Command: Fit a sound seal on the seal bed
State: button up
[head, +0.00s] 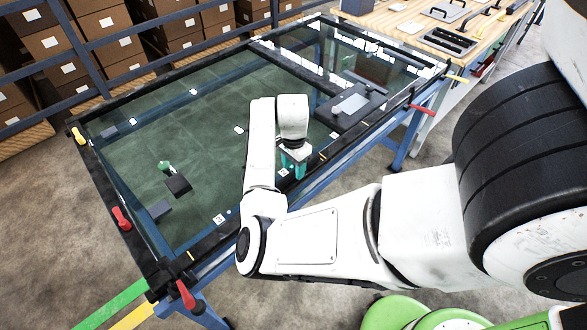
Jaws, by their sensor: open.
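A trolley (160,262) with a dark frame holds a large glassy green panel (190,130). My gripper (294,172), with teal fingers, is open over the panel's near edge, right of the middle. Nothing shows between its fingers, though the view is small. A dark block (178,185) lies at the left of the panel, with a small green-topped piece (165,167) beside it. A dark raised bed with a grey plate (350,104) sits at the right end. I cannot tell which piece is the seal or the seal bed.
Red handles (121,218) and a yellow handle (78,135) stick up along the frame. A wooden bench (400,20) with tools stands behind at the right. Shelves of cardboard boxes (100,45) stand at the back left. The panel's middle left is mostly clear.

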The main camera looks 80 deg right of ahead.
notch_tip(320, 180, up, 9)
jog(key=shift+r+b, duration=0.2)
jog(key=shift+b, duration=0.2)
jog(key=n+h, duration=0.4)
jog(key=n, duration=0.8)
send_near(294, 171)
jog(key=a, duration=0.2)
jog(key=s+a+f+n+y, duration=0.2)
jog(key=a+n, duration=0.4)
jog(key=a, duration=0.5)
jog(key=s+a+f+n+t+y, duration=0.1)
jog(key=s+a+f+n, duration=0.3)
jog(key=a, duration=0.8)
jog(key=shift+a+f+n+y, duration=0.2)
jog(key=shift+f+n+y, duration=0.25)
jog(key=shift+n, duration=0.45)
jog(key=shift+s, duration=0.1)
